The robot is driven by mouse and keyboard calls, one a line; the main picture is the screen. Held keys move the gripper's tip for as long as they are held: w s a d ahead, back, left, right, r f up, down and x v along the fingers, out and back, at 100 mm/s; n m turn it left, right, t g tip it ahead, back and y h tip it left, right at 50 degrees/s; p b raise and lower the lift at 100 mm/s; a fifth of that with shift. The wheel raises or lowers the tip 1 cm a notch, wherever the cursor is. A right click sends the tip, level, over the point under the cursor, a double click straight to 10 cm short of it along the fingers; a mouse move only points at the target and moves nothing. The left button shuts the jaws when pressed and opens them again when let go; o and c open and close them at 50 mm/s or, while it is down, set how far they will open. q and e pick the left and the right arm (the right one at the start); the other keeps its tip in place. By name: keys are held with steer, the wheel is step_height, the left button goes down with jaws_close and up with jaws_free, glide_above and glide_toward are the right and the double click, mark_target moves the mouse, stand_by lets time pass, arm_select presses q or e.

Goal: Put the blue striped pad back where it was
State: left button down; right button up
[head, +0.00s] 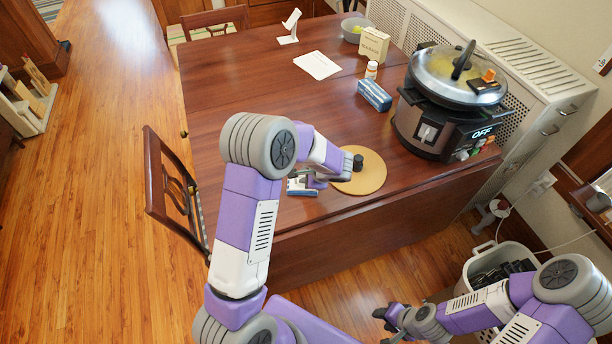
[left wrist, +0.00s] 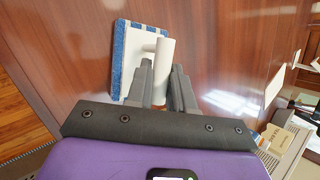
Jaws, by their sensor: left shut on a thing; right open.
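The blue striped pad (head: 301,188) has a white top, blue and white striped edges and an upright white handle. It is at the near left part of the table, partly hidden by my left gripper (head: 314,182). In the left wrist view the pad (left wrist: 133,45) shows clearly, with my left gripper's fingers (left wrist: 163,82) shut around its handle. I cannot tell whether the pad touches the table. My right gripper (head: 390,319) is open and empty, low at the right, away from the table top.
A blue and white box (head: 374,95), a white bottle (head: 371,70) and a large cooker (head: 443,110) stand farther right. A chair (head: 170,190) is at the left edge. The table's middle is clear.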

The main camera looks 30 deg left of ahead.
arm_select(q)
steer(key=c, duration=1)
jaws_free()
